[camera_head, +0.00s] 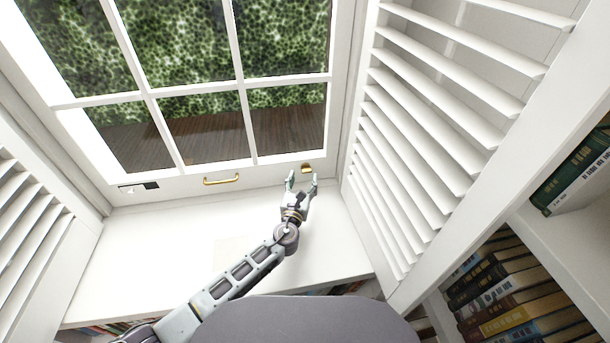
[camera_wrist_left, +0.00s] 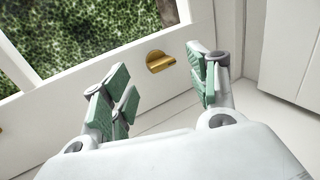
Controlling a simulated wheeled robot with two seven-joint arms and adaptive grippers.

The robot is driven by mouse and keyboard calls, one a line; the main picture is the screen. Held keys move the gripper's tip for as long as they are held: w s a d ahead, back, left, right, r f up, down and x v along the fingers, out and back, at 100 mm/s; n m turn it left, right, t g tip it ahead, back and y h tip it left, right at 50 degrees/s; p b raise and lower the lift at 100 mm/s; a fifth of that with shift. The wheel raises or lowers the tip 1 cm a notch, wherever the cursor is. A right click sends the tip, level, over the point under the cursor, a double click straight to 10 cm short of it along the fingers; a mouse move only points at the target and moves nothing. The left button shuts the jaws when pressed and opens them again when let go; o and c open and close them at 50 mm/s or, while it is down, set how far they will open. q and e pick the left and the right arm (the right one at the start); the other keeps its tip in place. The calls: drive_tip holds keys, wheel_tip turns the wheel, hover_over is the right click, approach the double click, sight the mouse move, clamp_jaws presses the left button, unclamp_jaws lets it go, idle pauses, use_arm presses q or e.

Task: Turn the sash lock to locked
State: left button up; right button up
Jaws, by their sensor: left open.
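The sash lock (camera_head: 307,168) is a small brass piece on the bottom rail of the white window sash, near its right end. In the left wrist view the brass lock (camera_wrist_left: 160,62) shows as a rounded plate with a small raised part, beyond and between my fingers. My left gripper (camera_head: 302,178) is open, its green-padded fingers spread just in front of the lock. In the left wrist view the open left gripper (camera_wrist_left: 165,85) holds nothing, and I cannot tell if a finger touches the lock. My right gripper is not in view.
A brass pull handle (camera_head: 221,180) sits on the rail left of the lock. White louvred shutters (camera_head: 415,150) stand close on the right, with more at the left. The white sill (camera_head: 150,250) is mostly clear. Books (camera_head: 510,290) fill shelves at the lower right.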

sight(306, 172)
use_arm(q)
drive_tip(key=shift+w+d, duration=0.15)
drive_tip(key=shift+w, duration=0.5)
drive_tip(key=shift+w+d, duration=0.15)
drive_tip(key=shift+w, duration=0.45)
drive_tip(key=shift+w+d, duration=0.1)
drive_tip(key=shift+w, duration=0.45)
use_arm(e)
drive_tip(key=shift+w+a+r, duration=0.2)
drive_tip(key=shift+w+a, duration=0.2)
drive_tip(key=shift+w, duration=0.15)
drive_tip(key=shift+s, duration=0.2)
